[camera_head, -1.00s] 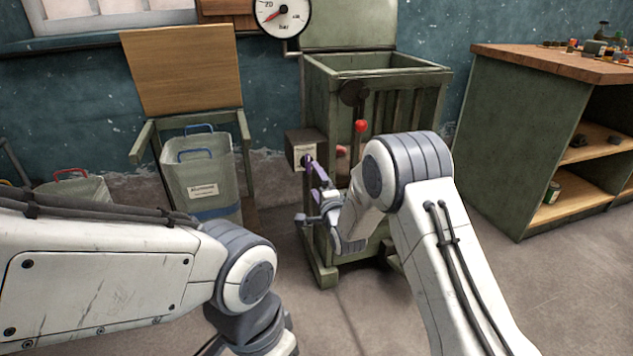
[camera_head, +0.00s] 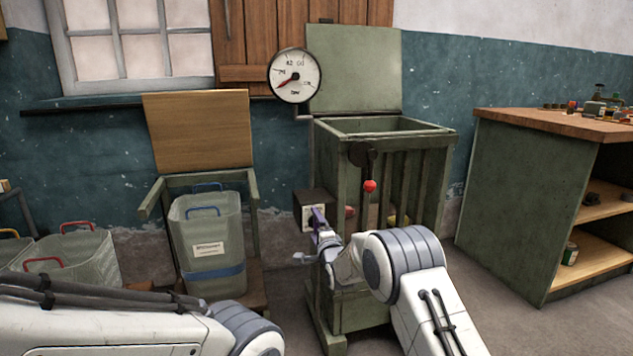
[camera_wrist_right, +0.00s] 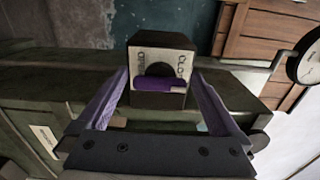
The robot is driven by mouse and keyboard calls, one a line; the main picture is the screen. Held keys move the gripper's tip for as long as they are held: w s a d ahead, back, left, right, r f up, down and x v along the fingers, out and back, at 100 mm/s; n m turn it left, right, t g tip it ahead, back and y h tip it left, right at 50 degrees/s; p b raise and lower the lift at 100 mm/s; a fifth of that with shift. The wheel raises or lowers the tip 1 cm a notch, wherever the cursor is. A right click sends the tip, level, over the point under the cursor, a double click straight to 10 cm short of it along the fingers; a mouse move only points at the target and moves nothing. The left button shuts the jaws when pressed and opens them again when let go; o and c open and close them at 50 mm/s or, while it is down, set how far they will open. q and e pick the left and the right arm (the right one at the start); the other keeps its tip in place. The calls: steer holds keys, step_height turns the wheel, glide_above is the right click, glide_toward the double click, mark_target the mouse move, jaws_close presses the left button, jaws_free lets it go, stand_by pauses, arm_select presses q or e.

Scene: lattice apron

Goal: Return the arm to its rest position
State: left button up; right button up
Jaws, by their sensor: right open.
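My right arm reaches to a dark switch box with a pale label plate (camera_head: 308,217) on the left side of the green slatted cabinet. My right gripper (camera_wrist_right: 160,82) is open, with a purple finger on either side of the box front in the right wrist view. A purple knob (camera_wrist_right: 158,85) lies crosswise on the plate, below the lettering, between the fingers. I cannot tell whether either finger touches it. In the head view the right gripper (camera_head: 316,226) is small and partly covers the plate. My left arm (camera_head: 110,325) shows at lower left; its gripper is out of frame.
The green cabinet (camera_head: 345,225) has a red-knobbed lever (camera_head: 370,186) on its front and a gauge (camera_head: 294,76) above. A labelled bin (camera_head: 207,248) on a wooden chair stands left of it. A workbench (camera_head: 525,180) stands at right. Open floor lies between cabinet and workbench.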

steer(key=shift+w+a, duration=0.2)
steer(key=shift+w, duration=0.4)
